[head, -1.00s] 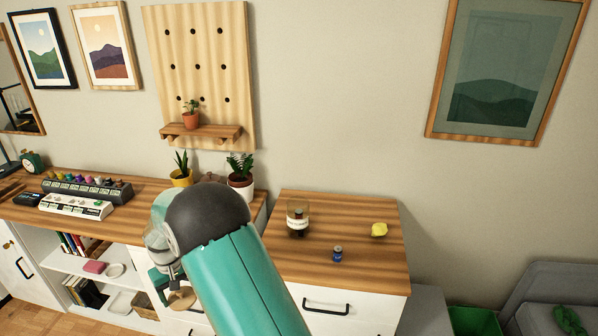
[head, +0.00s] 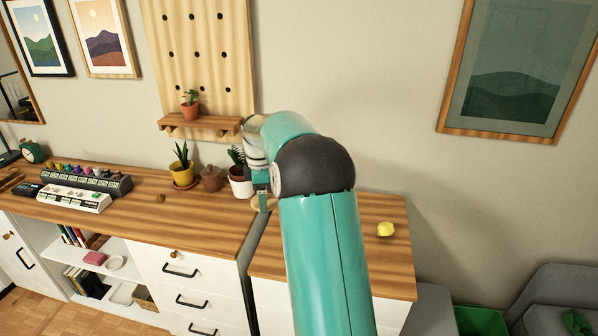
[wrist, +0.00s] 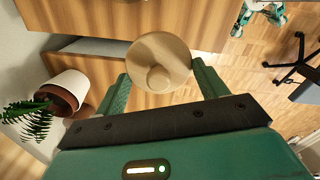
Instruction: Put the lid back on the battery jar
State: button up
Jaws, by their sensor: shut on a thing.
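A round, light wooden lid (wrist: 160,58) with a knob sits between the fingers of my gripper (wrist: 163,78) in the wrist view, and the gripper is shut on it. In the head view my gripper (head: 262,190) holds the lid (head: 262,204) up near the gap between the two desk tops, in front of the white plant pot. The glass jar with a white label is hidden behind my arm in the head view now. It does not show in the wrist view.
The right wooden top (head: 385,268) carries a yellow lemon (head: 385,229). A white plant pot (head: 240,182) stands close to my gripper, also seen in the wrist view (wrist: 68,88).

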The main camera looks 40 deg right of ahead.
jog(key=s+d+r+n, duration=0.5)
jog(key=d+r, duration=0.1)
jog(key=d, duration=0.3)
notch_tip(320, 180, down, 6)
jog(key=shift+s+d, duration=0.15)
jog(key=shift+d, duration=0.05)
jog(key=shift+f, duration=0.15)
dwell(2.0)
jog(key=o, duration=1)
jog(key=shift+o, duration=0.5)
notch_tip(320, 180, up, 7)
